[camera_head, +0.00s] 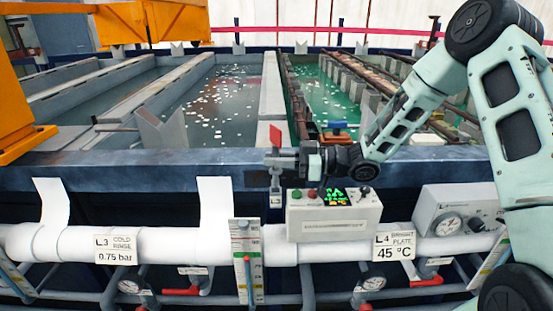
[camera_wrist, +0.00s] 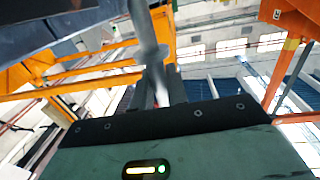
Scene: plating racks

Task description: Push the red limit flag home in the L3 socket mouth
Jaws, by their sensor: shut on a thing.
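The red limit flag (camera_head: 275,136) stands upright near the tank's front rim in the head view. My gripper (camera_head: 278,158) comes in from the right and is shut on its grey body, just below the red plate. A short grey stem (camera_head: 275,181) reaches down below the jaws in front of the blue rim. A small pale tag (camera_head: 275,201) sits right under it, probably at the socket. The socket mouth is not clear, and I cannot tell how deep the stem sits. In the wrist view a blurred grey post (camera_wrist: 150,50) rises beyond the dark gripper edge.
A control box (camera_head: 335,215) with a green display stands just right and below. White pipes, gauges (camera_head: 448,224) and a level scale (camera_head: 248,262) line the front. An orange and blue item (camera_head: 337,132) lies behind the gripper. Tanks (camera_head: 215,105) of liquid lie beyond the rim.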

